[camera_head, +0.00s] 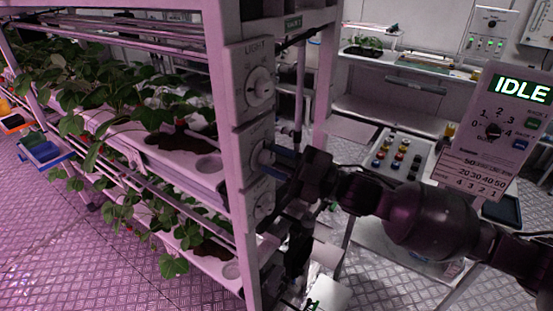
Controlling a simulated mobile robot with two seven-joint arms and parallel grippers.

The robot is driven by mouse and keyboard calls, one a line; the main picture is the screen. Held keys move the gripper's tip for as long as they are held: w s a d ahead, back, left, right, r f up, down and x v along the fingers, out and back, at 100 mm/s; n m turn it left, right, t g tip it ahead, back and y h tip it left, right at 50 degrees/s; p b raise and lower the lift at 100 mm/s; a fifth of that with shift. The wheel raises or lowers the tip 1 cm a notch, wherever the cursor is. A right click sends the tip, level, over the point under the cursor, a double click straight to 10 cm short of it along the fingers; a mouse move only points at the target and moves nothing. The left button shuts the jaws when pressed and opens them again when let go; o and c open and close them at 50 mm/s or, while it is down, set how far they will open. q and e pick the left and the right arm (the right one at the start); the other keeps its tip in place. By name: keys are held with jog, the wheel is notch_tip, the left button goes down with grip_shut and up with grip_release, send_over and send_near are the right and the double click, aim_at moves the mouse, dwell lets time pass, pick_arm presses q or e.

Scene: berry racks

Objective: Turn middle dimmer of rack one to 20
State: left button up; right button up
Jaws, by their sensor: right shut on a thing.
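A berry rack (224,140) with a white end post stands at the left and centre. Three white dimmers are stacked on the post: the top dimmer (259,87), the middle dimmer (262,158) and the lower dimmer (264,204). My right gripper (270,158) reaches in from the right and is shut on the middle dimmer's knob. The gripper covers part of the knob, so I cannot read its setting. The rack's number is not legible to me. My left gripper is not in view.
A control panel (506,120) reading IDLE stands at the right. A table with several coloured bottles (391,155) is behind my right arm. Green plants (110,85) fill the rack's shelves. A blue tray (45,151) is at the far left. Patterned floor (60,250) lies open at lower left.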

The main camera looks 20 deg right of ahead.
jog(key=n, duration=0.1)
jog(key=n+g+p, duration=0.1)
jog(key=n, duration=0.1)
jog(key=n+g, duration=0.1)
jog(key=n, duration=0.1)
jog(key=shift+r+h+p, duration=0.3)
jog(key=shift+r, duration=0.05)
jog(key=n+g+h, duration=0.1)
jog(key=n, duration=0.3)
jog(key=shift+r+n+p, duration=0.15)
jog(key=shift+n+p, duration=0.15)
jog(key=shift+n, duration=0.1)
jog(key=n+h, duration=0.1)
jog(key=n, duration=0.1)
jog(key=n+h, duration=0.1)
jog(key=n, duration=0.1)
jog(key=shift+r+n+h, duration=0.15)
jog(key=shift+n+h, duration=0.25)
jog(key=shift+s+a+n+h, duration=0.15)
jog(key=shift+n+h, duration=0.65)
jog(key=shift+n, duration=0.6)
jog(key=o, duration=0.9)
jog(key=shift+o, duration=0.2)
